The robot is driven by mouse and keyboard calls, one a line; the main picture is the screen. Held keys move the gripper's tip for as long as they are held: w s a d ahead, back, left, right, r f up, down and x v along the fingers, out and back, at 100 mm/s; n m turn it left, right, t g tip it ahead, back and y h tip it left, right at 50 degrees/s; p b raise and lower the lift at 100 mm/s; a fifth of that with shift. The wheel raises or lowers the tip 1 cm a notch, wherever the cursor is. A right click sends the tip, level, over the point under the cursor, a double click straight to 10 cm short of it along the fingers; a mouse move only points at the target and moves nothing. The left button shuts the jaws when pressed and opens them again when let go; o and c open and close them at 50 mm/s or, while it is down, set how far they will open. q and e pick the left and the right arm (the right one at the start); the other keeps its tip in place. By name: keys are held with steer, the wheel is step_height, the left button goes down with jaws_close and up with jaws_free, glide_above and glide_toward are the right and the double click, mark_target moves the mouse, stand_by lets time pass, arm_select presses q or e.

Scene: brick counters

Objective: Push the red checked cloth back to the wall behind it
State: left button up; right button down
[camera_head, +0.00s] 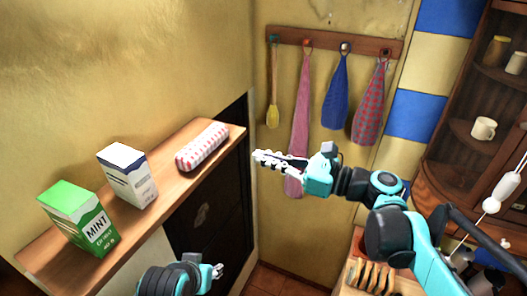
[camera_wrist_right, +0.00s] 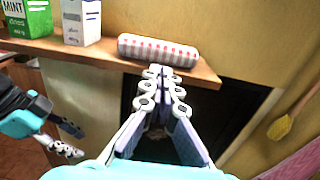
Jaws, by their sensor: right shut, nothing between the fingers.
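The red checked cloth (camera_head: 202,148) is a rolled, red-and-white bundle lying on the wooden shelf near its right end. It also shows in the right wrist view (camera_wrist_right: 158,50), lying across the shelf just beyond my fingertips. A strip of bare wood shows on the near side of it. My right gripper (camera_head: 262,158) is shut and empty, right of the shelf end in the head view; in the wrist view its tips (camera_wrist_right: 164,80) point at the cloth, with no clear contact. My left gripper (camera_head: 214,270) is low in front of the shelf; its fingers look apart in the wrist view (camera_wrist_right: 72,140).
A green mint box (camera_head: 78,217) and a white box (camera_head: 128,175) stand on the shelf (camera_head: 150,218) left of the cloth. The yellow wall (camera_head: 120,70) rises behind.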

steer(key=p, duration=0.2)
glide_toward(191, 138)
steer(key=shift+w+a+f, duration=0.2)
steer(key=shift+w+a, duration=0.05)
steer(key=shift+w, duration=0.2)
steer(key=shift+w+a+f, duration=0.2)
steer(key=shift+w+a, duration=0.1)
steer(key=shift+w, duration=0.15)
steer(key=b+x, duration=0.2)
steer(key=x, duration=0.7)
steer(key=shift+w+a+f, duration=0.15)
steer(key=shift+a, duration=0.15)
steer(key=shift+w+a, duration=0.2)
steer(key=shift+a, duration=0.25)
steer(key=shift+d, duration=0.1)
steer(key=shift+s, duration=0.1)
steer(key=shift+d, duration=0.1)
